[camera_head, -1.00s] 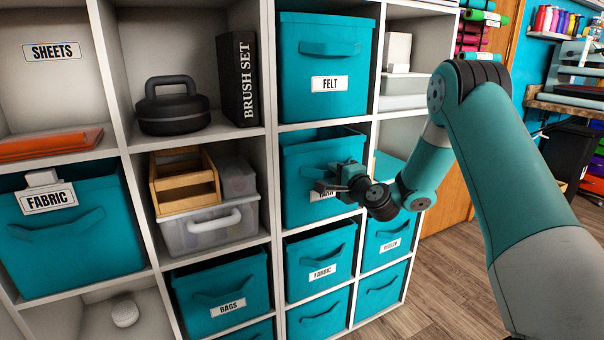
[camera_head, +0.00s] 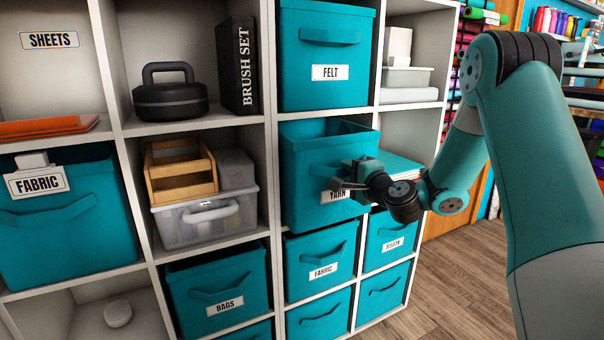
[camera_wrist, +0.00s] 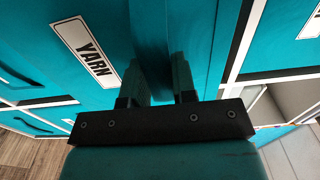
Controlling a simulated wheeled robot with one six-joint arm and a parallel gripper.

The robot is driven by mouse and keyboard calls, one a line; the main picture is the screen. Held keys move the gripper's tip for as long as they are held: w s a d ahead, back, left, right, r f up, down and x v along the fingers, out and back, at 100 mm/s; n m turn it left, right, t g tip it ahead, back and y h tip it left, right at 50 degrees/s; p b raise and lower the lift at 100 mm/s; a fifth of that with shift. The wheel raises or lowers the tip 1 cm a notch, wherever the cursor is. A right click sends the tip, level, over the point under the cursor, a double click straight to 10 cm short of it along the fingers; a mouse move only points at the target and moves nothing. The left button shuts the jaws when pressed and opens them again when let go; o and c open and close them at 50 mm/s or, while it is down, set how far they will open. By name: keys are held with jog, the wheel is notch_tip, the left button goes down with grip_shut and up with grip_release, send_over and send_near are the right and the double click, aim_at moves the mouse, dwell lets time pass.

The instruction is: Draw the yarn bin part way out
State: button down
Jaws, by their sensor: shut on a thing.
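The teal fabric yarn bin (camera_head: 305,200) sits in the middle column of the white shelf, below the felt bin. It stands out past the shelf front, and its open top shows. Its YARN label is partly hidden behind my gripper in the head view and reads clearly in the wrist view (camera_wrist: 84,52). My gripper (camera_head: 343,186) is at the bin's front. In the wrist view my gripper (camera_wrist: 160,85) has its two fingers shut on the bin's teal handle. The handle itself is mostly hidden by the fingers in the head view.
The felt bin (camera_head: 326,50) is directly above and another fabric bin (camera_head: 320,265) directly below. A clear box (camera_head: 205,222) with a wooden caddy (camera_head: 180,175) sits to the left. Teal folded material (camera_head: 398,165) lies in the right compartment. Wooden floor (camera_head: 435,290) is open at right.

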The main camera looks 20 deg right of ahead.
jog(key=shift+s+d+b, duration=0.1)
jog(key=shift+s+b, duration=1.9)
jog(key=shift+s, duration=0.75)
jog(key=c, duration=0.8)
grip_release()
jog(key=shift+c, duration=0.2)
jog(key=shift+s, duration=0.1)
jog(key=s+b, duration=0.7)
jog(key=s, duration=0.1)
jog(key=shift+s+d, duration=0.15)
jog(key=shift+s, duration=0.2)
